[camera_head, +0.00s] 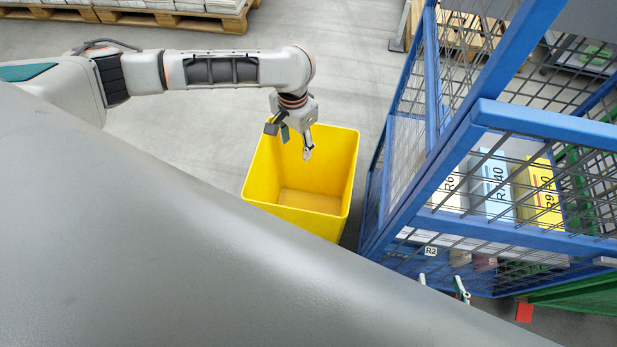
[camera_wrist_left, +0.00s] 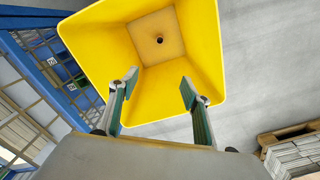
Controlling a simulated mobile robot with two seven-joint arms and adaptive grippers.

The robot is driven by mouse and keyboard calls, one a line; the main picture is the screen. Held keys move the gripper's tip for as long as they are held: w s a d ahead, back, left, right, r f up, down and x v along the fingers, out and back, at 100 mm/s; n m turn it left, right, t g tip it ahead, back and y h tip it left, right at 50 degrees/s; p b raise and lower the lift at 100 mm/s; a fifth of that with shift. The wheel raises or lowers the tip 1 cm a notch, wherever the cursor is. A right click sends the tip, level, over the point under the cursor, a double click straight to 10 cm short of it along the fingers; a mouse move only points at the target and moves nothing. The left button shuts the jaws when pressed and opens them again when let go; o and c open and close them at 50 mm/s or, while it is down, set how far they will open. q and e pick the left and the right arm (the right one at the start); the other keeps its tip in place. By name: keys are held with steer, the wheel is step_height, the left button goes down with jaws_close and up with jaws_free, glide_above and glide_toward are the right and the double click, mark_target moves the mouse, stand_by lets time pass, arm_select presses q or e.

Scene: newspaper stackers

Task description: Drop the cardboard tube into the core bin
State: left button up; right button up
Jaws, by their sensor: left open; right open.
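The core bin is a yellow open-topped bin (camera_head: 262,180) standing on the floor in the head view; it also fills the upper middle of the left wrist view (camera_wrist_left: 95,45). My left gripper (camera_head: 290,143) is open over the bin's mouth, with nothing between its fingers (camera_wrist_left: 158,83). A small dark round spot with a pale rim (camera_wrist_left: 159,40) shows at the bin's bottom; I cannot tell whether it is the cardboard tube seen end-on or a hole. No tube is otherwise clear. My right gripper (camera_head: 443,284) shows only its parted fingertips by the cage's lower edge.
A blue mesh cage (camera_head: 450,170) stands close to the right of the bin and holds labelled blocks, including a yellow one (camera_head: 541,195). A pallet with paper stacks (camera_head: 170,18) lies at the back left. A red patch (camera_head: 524,312) lies at lower right. Grey floor is clear behind the bin.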

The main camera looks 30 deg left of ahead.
arm_select(q)
step_height(320, 180, up, 12)
steer(key=shift+f, duration=0.2)
stand_by(0.5)
